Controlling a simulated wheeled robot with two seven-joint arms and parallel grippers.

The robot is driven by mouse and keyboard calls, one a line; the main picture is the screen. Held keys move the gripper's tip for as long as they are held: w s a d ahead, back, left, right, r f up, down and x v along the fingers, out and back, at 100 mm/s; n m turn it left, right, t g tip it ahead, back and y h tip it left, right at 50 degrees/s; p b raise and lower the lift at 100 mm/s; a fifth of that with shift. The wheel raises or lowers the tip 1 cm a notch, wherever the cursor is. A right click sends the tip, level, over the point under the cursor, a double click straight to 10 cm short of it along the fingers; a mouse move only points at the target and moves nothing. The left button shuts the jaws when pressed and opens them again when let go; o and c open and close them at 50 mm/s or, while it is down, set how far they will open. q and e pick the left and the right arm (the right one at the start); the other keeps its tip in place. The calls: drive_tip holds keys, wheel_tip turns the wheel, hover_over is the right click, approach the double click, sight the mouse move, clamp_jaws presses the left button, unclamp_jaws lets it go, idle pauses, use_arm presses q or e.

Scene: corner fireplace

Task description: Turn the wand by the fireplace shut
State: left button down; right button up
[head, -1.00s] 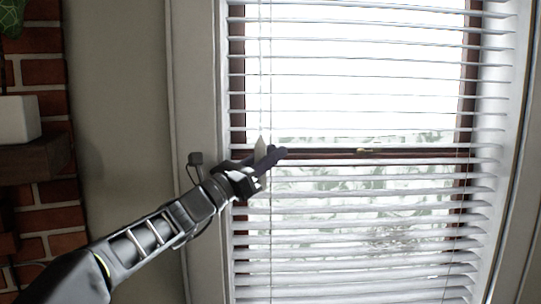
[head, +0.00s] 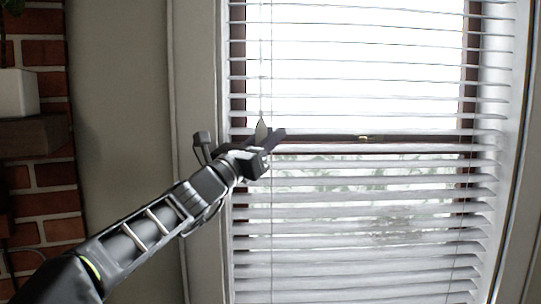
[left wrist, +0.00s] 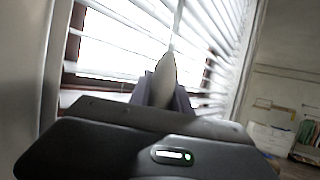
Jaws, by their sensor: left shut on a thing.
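The wand (head: 262,131) is a pale, pointed, teardrop-shaped piece at the left side of the window blind (head: 360,205), with a thin cord or rod rising above it. My left gripper (head: 268,143) is shut on the wand, whose tip sticks up past the fingers. In the left wrist view the wand (left wrist: 165,79) stands between the two fingers (left wrist: 162,100). The wand's lower part is hidden by the gripper. The blind's slats are tilted open, with bright outdoors showing between them. My right gripper is in neither view.
A brick fireplace wall (head: 48,202) with a dark wooden mantel (head: 33,136) and a white block (head: 17,93) stands at the left. A bare wall strip and the white window frame (head: 196,75) lie between it and the blind.

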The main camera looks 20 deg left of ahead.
use_arm(q)
drive_tip(key=n+y+b, duration=0.2)
drive_tip(key=y+b, duration=0.3)
drive_tip(key=a+n+y+b, duration=0.1)
drive_tip(key=n+y+b, duration=0.2)
drive_tip(key=y+b, duration=0.2)
drive_tip(key=n+g+y+b, duration=0.1)
drive_tip(key=n+y+b, duration=0.1)
drive_tip(key=y+b, duration=0.3)
drive_tip(key=shift+w+a+f+n, duration=0.1)
drive_tip(key=shift+a+n, duration=0.05)
drive_tip(key=shift+n, duration=0.25)
drive_tip(key=n+g+y, duration=0.1)
drive_tip(key=g+y, duration=0.1)
drive_tip(key=y, duration=0.1)
drive_tip(key=shift+a+n+p, duration=0.25)
drive_tip(key=shift+n+p, duration=0.1)
drive_tip(key=shift+n, duration=0.05)
drive_tip(key=n+g+y+p, duration=0.1)
drive_tip(key=n+g+y, duration=0.1)
drive_tip(key=y, duration=0.1)
drive_tip(key=n+g+y+p, duration=0.1)
drive_tip(key=shift+s+a+r+g+y+p, duration=0.2)
drive_tip(key=shift+s+a+g+y+p, duration=0.1)
drive_tip(key=shift+s+a, duration=0.1)
drive_tip(key=shift+s+a+f+n+g+y+p, duration=0.1)
drive_tip(key=shift+s+f+n+g+y+p, duration=0.05)
drive_tip(key=shift+n+g+y+p, duration=0.65)
drive_tip(key=c, duration=1.2)
unclamp_jaws()
